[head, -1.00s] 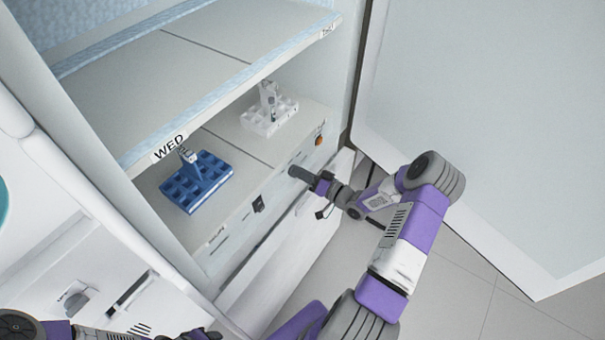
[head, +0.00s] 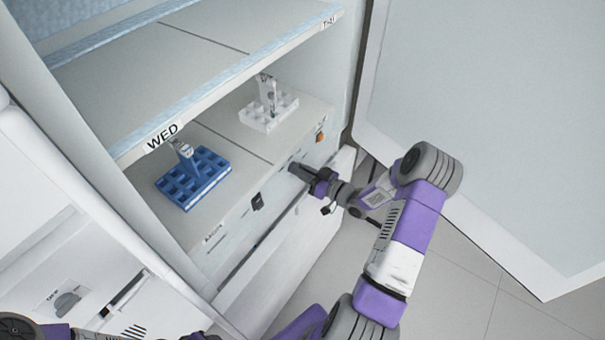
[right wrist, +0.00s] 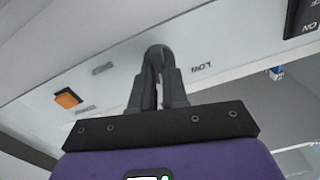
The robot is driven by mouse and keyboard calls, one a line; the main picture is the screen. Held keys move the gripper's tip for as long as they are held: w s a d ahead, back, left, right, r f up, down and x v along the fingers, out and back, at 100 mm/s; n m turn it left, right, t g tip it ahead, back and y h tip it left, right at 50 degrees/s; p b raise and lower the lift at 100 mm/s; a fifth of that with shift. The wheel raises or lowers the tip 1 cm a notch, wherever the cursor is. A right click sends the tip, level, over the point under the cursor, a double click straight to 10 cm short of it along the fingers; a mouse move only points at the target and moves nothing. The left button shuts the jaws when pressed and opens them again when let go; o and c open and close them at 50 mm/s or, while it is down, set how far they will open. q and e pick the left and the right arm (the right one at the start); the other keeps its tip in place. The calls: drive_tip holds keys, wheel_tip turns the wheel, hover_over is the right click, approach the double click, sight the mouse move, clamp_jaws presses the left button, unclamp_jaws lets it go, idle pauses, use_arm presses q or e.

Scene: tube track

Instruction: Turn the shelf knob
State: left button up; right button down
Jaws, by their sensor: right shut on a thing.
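The shelf knob (right wrist: 157,51) is a dark grey rounded piece on the white front panel, seen between my fingertips in the right wrist view. My right gripper (head: 293,167) reaches the panel from the right and is shut on the knob. The gripper (right wrist: 158,82) also fills the middle of the right wrist view, and its fingers hide much of the knob. A "LOW" marking (right wrist: 194,68) stands beside the knob and looks upside down there. In the head view the gripper covers the knob. My left gripper is out of view; only parts of the left arm show at the bottom left.
An orange button (head: 320,137) and a black switch (head: 257,202) sit on the same panel. Above it, the shelf bears a blue rack (head: 205,187) and a white rack (head: 283,120). An open door (head: 480,110) stands to the right.

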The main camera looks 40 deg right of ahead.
drive_tip(key=shift+n+b, duration=0.6)
drive_tip(key=shift+n, duration=0.6)
drive_tip(key=c, duration=1.1)
unclamp_jaws()
drive_tip(key=shift+c, duration=0.2)
drive_tip(key=shift+s, duration=0.1)
drive_tip(key=p+v, duration=0.1)
drive_tip(key=v, duration=0.6)
drive_tip(key=shift+s, duration=0.25)
